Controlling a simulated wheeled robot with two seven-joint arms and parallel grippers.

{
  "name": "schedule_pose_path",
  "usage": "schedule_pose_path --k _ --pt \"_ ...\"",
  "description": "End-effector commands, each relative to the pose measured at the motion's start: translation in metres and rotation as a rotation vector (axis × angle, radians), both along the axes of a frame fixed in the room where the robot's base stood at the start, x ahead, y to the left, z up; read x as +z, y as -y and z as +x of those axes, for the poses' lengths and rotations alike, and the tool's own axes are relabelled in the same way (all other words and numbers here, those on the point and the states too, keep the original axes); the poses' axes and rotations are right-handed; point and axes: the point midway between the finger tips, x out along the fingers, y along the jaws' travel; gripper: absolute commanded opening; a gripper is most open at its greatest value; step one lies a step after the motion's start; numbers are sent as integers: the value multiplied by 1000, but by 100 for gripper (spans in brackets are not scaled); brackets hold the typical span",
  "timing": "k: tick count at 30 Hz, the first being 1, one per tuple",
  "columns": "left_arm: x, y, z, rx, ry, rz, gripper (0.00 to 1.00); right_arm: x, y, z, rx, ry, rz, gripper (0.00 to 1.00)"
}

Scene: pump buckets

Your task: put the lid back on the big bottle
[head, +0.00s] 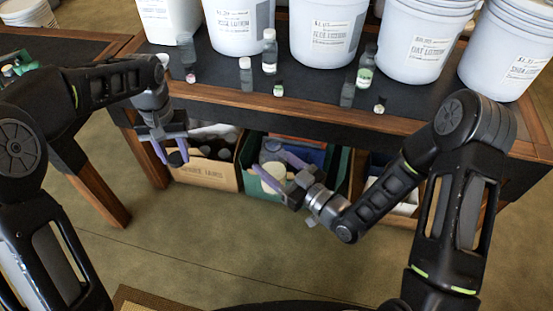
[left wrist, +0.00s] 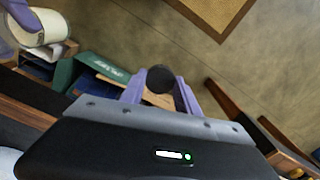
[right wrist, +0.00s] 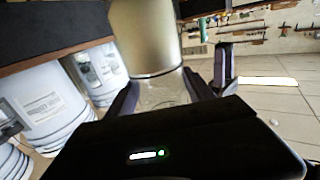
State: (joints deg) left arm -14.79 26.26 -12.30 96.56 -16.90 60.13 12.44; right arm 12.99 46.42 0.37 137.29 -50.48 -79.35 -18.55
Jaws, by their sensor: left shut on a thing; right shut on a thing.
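My left gripper (head: 172,152) is shut on a small dark round lid (head: 175,158), in front of the table's lower shelf. In the left wrist view the black lid (left wrist: 160,78) sits between the purple fingertips (left wrist: 160,92). My right gripper (head: 280,172) is shut on the big bottle (head: 271,156), a pale cylinder with a cream label. The bottle fills the top middle of the right wrist view (right wrist: 147,40), between the fingers. It also shows at the upper left of the left wrist view (left wrist: 42,27). Lid and bottle are clearly apart. The bottle's mouth is not clear.
White labelled buckets (head: 330,35) line the dark tabletop (head: 215,92). Several small bottles (head: 270,52) stand in front of them. Below are a cardboard box (head: 205,178) with dark bottles and a green crate (head: 248,180). The floor (head: 210,240) in front is clear.

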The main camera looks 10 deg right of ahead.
Motion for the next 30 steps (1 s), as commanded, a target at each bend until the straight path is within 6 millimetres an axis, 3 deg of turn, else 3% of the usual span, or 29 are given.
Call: schedule_pose_path --k 5,8,11,15,21,24,30 --pt "0 0 0 0 0 0 1 3 4 6 -23 4 -2 0" --pt "0 0 0 0 0 0 1 9 16 20 -86 10 -7 0" --pt "0 0 0 0 0 0 1 20 39 43 -197 15 -16 0" --pt "0 0 0 0 0 0 1 41 85 77 -404 20 -20 0" --pt "0 0 0 0 0 0 1 65 141 103 -645 10 -5 0" --pt "0 0 0 0 0 0 1 69 153 106 -696 4 0 0" --pt "0 0 0 0 0 0 1 69 155 106 -703 2 1 0"
